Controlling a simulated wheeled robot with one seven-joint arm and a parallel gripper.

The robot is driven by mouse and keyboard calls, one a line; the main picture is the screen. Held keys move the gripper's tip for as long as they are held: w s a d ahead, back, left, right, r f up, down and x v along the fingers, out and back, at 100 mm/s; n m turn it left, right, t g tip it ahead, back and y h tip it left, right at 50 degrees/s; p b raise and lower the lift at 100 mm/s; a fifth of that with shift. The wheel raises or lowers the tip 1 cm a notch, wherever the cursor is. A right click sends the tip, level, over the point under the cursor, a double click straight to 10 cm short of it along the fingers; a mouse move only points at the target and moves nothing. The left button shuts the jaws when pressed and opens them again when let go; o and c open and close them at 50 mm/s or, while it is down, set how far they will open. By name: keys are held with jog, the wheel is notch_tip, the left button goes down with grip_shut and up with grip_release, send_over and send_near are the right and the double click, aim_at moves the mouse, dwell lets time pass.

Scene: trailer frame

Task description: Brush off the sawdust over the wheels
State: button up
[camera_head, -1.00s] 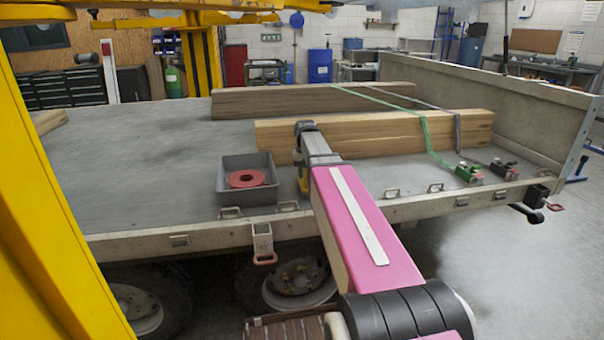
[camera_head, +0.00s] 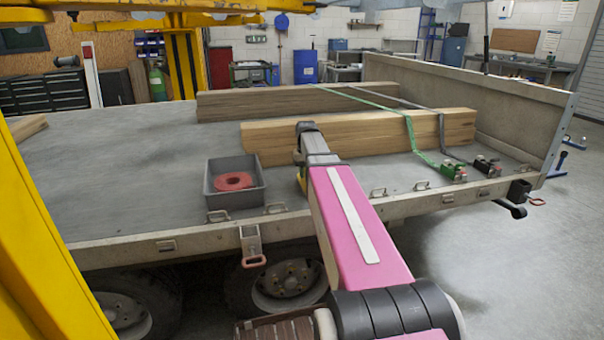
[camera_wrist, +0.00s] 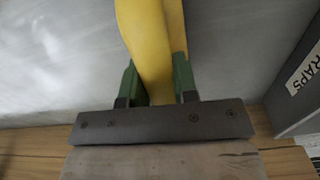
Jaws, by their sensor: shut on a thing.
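My gripper (camera_wrist: 160,88) is shut on the yellow handle of a brush (camera_wrist: 150,35), with green finger pads on both sides of it. One wheel (camera_head: 285,285) and another wheel (camera_head: 125,310) are under the bed's near side, partly shaded. I cannot make out sawdust clearly.
A grey bin (camera_head: 232,203) holding a red roll stands on the bed, left of my arm. A near timber beam (camera_head: 380,130) and a far beam (camera_head: 290,100) lie behind, crossed by green and grey straps. The bed's left part is mostly clear.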

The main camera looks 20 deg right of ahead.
jog(key=shift+d, duration=2.85)
jog(key=shift+a+r, duration=0.1)
jog(key=shift+a, duration=1.8)
jog(key=shift+a+f, duration=0.15)
jog(key=shift+a, duration=2.7)
jog(key=shift+a+f, duration=0.1)
jog(key=shift+a, duration=2.75)
jog(key=shift+w+r, duration=0.1)
jog(key=shift+w, duration=1.4)
jog(key=shift+s+d, duration=0.1)
jog(key=shift+d, duration=1.95)
jog(key=shift+d, duration=5.6)
grip_shut()
